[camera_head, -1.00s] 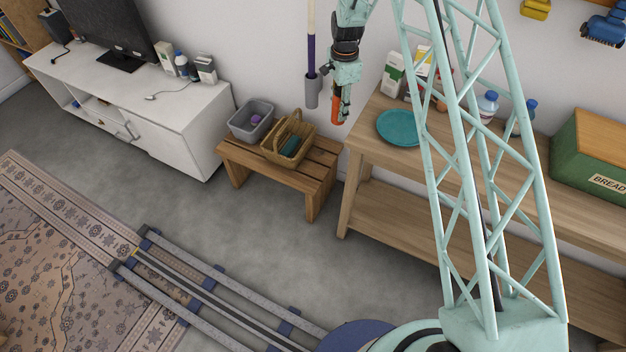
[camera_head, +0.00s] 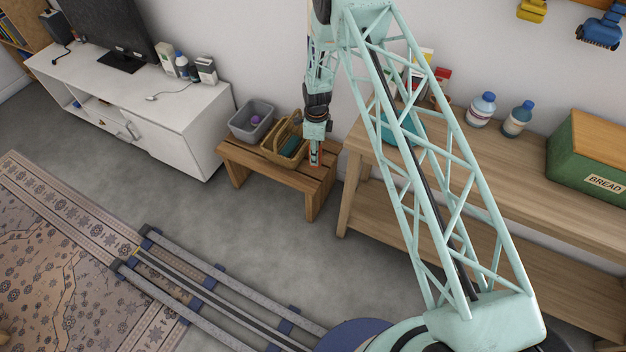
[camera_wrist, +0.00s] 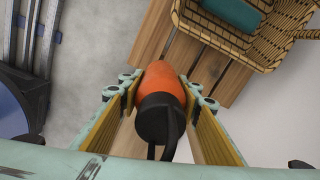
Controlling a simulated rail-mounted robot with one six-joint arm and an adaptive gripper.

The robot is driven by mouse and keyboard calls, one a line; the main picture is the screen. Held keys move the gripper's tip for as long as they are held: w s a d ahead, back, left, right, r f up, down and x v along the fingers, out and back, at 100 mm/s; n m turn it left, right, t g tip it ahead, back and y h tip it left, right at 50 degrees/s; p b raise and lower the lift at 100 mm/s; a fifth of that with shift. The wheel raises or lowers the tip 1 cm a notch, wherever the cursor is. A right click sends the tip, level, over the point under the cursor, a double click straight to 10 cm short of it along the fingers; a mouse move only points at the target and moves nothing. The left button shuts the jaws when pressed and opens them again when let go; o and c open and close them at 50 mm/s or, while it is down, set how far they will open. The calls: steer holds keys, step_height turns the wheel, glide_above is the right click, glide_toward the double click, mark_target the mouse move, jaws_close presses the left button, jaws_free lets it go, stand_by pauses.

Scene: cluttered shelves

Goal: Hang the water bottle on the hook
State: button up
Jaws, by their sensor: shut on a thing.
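An orange water bottle (camera_wrist: 162,76) with a black cap and a dark loop shows in the wrist view. It is between the two yellow-padded fingers of my gripper (camera_wrist: 160,98), which is shut on it, with the cap end toward the camera. In the head view, my gripper (camera_head: 315,152) points down over the right end of the slatted wooden bench (camera_head: 318,188). The bottle is hardly visible there, and I cannot tell whether it touches the bench. I cannot make out a hook in either view.
A wicker basket (camera_head: 278,146) and a grey bin (camera_head: 240,126) stand on the bench, left of my gripper. A wooden table (camera_head: 455,150) is to the right, with two clear blue-capped bottles (camera_head: 481,109) (camera_head: 517,119) and a green bread box (camera_head: 590,160).

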steer(key=shift+s+a+f, duration=0.3)
steer(key=shift+s+f, duration=0.05)
steer(key=shift+f, duration=0.3)
steer(key=shift+f, duration=0.15)
steer(key=shift+f, duration=2.35)
steer(key=shift+f+b, duration=0.1)
steer(key=shift+b, duration=0.2)
steer(key=shift+f+b, duration=0.5)
steer(key=shift+f, duration=1.7)
steer(key=shift+f, duration=0.25)
steer(key=o, duration=0.9)
steer(key=shift+o, duration=0.2)
steer(key=shift+r, duration=0.1)
